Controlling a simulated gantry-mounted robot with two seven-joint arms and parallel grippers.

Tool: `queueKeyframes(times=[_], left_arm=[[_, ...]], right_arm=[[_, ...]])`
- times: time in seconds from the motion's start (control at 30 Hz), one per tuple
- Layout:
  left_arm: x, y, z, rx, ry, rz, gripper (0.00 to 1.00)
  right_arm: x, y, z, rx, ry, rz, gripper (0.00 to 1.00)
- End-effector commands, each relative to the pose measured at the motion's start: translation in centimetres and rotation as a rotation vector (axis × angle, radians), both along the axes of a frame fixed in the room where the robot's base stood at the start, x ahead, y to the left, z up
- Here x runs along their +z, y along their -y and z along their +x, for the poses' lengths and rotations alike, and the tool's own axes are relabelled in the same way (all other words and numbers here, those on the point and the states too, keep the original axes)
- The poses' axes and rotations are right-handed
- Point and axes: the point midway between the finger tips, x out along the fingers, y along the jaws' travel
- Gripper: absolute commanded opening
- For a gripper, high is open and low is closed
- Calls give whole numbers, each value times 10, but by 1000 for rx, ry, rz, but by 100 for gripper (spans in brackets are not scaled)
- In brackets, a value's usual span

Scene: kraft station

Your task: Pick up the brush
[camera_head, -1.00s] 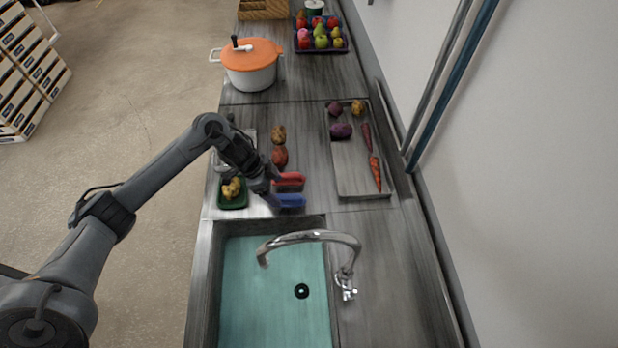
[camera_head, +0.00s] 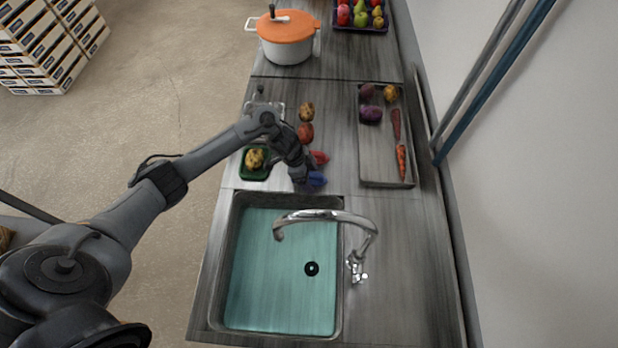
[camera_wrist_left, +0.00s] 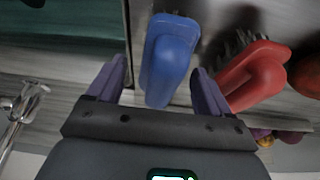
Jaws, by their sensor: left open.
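A blue brush (camera_head: 317,180) lies on the counter just behind the sink, beside a red brush (camera_head: 320,158). My left gripper (camera_head: 302,178) is low over the counter at the blue brush and partly covers both brushes in the head view. In the left wrist view my left gripper (camera_wrist_left: 157,88) is open, with the blue brush (camera_wrist_left: 168,50) between and ahead of its two fingers, not clamped. The red brush (camera_wrist_left: 252,75), with dark bristles, lies just right of the right finger. My right gripper is not in view.
The sink (camera_head: 232,290) and its faucet (camera_head: 330,216) are in front of the brushes. A green tray (camera_head: 246,174) with a potato is left. Potatoes (camera_head: 306,122) lie behind; a vegetable tray (camera_head: 375,182) is right. A pot (camera_head: 288,45) stands farther back.

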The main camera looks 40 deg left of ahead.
Motion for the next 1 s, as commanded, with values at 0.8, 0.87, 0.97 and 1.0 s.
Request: queueKeyframes(times=[0.8, 0.87, 0.97, 1.0], left_arm=[[-8, 2, 2, 1, 2, 1, 17], [-8, 2, 2, 0, 2, 1, 16], [-8, 2, 2, 0, 2, 1, 16], [-7, 2, 2, 0, 2, 0, 16]], right_arm=[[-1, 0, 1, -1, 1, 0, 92], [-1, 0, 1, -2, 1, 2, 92], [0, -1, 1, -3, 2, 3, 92], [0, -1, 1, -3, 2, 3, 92]])
